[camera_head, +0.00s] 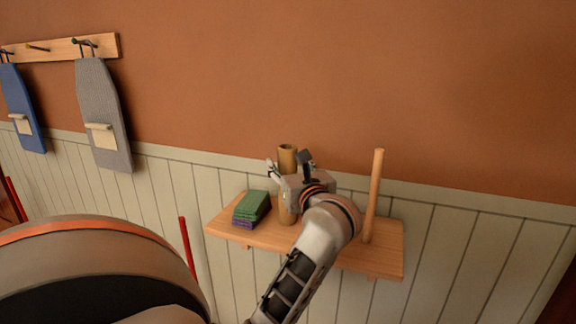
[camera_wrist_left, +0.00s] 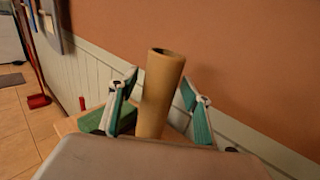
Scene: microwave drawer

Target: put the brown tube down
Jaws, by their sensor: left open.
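The brown tube (camera_head: 287,160) stands upright on the small wooden wall shelf (camera_head: 385,261). My left gripper (camera_head: 272,172) is at the tube, and its body hides part of the tube in the head view. In the left wrist view the tube (camera_wrist_left: 159,92) rises between the two fingers of my left gripper (camera_wrist_left: 158,100). The fingers are spread, with a gap on each side of the tube. The tube's base is hidden in the left wrist view by the gripper body. My right gripper is not in view.
A stack of folded green and purple cloths (camera_head: 251,208) lies left of the tube on the shelf. A tall thin wooden rod (camera_head: 374,195) stands at the right. Blue (camera_head: 22,108) and grey (camera_head: 103,115) hanging items are on a peg rail at the left.

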